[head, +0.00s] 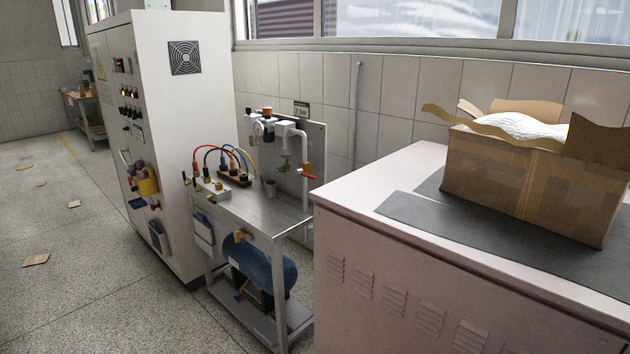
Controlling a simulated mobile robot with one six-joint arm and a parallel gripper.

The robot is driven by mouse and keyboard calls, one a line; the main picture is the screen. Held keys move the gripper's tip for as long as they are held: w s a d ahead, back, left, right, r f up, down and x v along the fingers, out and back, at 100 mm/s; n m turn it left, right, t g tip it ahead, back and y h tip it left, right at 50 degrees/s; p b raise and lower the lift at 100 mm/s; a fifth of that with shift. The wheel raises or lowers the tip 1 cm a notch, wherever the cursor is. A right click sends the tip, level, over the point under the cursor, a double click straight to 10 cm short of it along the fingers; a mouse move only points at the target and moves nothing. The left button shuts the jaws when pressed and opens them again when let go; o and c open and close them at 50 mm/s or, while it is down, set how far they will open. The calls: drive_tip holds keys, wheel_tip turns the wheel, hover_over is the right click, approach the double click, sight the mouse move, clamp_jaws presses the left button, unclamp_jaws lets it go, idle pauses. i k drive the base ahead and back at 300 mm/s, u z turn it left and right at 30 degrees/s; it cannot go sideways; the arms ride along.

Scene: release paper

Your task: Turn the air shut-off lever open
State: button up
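A small red lever (309,177) shows at the lower end of a white pipe (304,150), on a grey panel at the back of the metal bench. It looks roughly level, tilted slightly down to the right. A gauge and fittings (262,128) are mounted higher on the panel. My gripper is not in view.
The metal bench (262,212) carries hoses and a brown block (235,177), with a blue tank (262,268) below. A tall cabinet (165,120) stands left. A pink cabinet (350,205) with a cardboard box (530,180) blocks the right. Floor at left is mostly clear, with scraps.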

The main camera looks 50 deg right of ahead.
sight(301, 171)
drive_tip(key=z, duration=0.1)
drive_tip(key=i, duration=1)
drive_tip(key=u, duration=0.05)
